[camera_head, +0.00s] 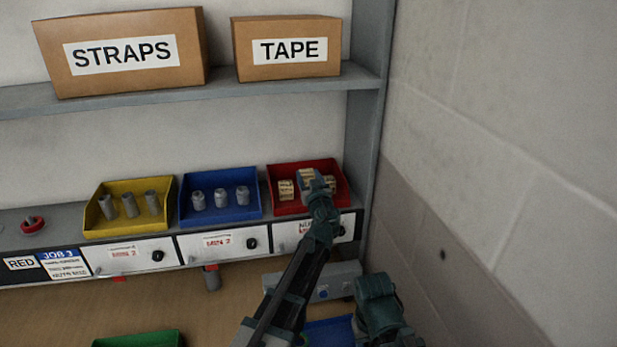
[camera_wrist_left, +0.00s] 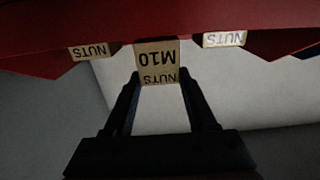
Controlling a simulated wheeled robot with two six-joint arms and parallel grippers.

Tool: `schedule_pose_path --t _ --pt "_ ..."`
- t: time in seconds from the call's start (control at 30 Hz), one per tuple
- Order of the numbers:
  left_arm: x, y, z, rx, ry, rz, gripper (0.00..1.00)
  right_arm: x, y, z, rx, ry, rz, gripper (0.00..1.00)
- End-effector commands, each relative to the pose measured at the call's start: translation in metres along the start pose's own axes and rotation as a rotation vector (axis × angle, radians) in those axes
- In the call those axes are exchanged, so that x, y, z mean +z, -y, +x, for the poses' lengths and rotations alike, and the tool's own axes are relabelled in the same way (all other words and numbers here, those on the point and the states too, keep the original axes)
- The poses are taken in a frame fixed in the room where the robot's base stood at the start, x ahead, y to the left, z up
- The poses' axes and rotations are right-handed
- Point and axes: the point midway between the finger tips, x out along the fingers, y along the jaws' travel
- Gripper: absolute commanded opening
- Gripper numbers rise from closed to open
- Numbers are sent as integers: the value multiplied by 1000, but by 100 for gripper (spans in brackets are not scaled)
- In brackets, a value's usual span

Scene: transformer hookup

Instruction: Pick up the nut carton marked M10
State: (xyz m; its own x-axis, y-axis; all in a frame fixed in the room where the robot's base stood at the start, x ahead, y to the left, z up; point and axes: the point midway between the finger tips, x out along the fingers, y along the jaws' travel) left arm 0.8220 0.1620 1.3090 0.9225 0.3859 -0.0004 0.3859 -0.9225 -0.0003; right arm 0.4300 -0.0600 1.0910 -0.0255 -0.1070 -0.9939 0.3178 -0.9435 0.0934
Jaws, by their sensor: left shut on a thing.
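The red bin (camera_head: 290,205) stands at the right end of the lower shelf and holds several small tan cartons. My left gripper (camera_head: 312,178) reaches into it and partly hides its contents in the head view. In the left wrist view, the fingertips of my left gripper (camera_wrist_left: 159,80) are shut on the M10 nut carton (camera_wrist_left: 158,60), whose print appears upside down. A nuts carton (camera_wrist_left: 89,51) is to its left and another nuts carton (camera_wrist_left: 225,39) to its right, both apart from the fingers. No fingers of my right gripper show.
A blue bin (camera_head: 220,215) and a yellow bin (camera_head: 100,220) with grey metal parts stand to the left on the shelf. The STRAPS box (camera_head: 120,80) and TAPE box (camera_head: 285,70) sit above. A wall (camera_head: 500,150) is close on the right.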

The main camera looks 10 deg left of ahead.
Motion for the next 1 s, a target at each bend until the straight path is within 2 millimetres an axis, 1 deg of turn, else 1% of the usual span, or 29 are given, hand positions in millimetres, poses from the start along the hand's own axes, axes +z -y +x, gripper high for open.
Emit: schedule_pose_path --t 0.03,0.4,0.6,0.7,0.83,1.0 --pt "0 8 -19 0 0 0 0 0 0 0 0 0 0 50" --pt "-8 42 -104 1 0 0 0 0 -1 -8 0 0 2 50" --pt "-11 52 -130 1 0 0 0 1 -1 -11 -1 0 3 50" --pt "-12 54 -138 1 0 0 0 1 -1 -11 -1 0 3 50" --pt "-12 57 -145 0 0 0 0 1 -1 -12 -1 0 3 50" --pt "-12 58 -147 0 0 0 0 1 -1 -12 -1 0 3 50"
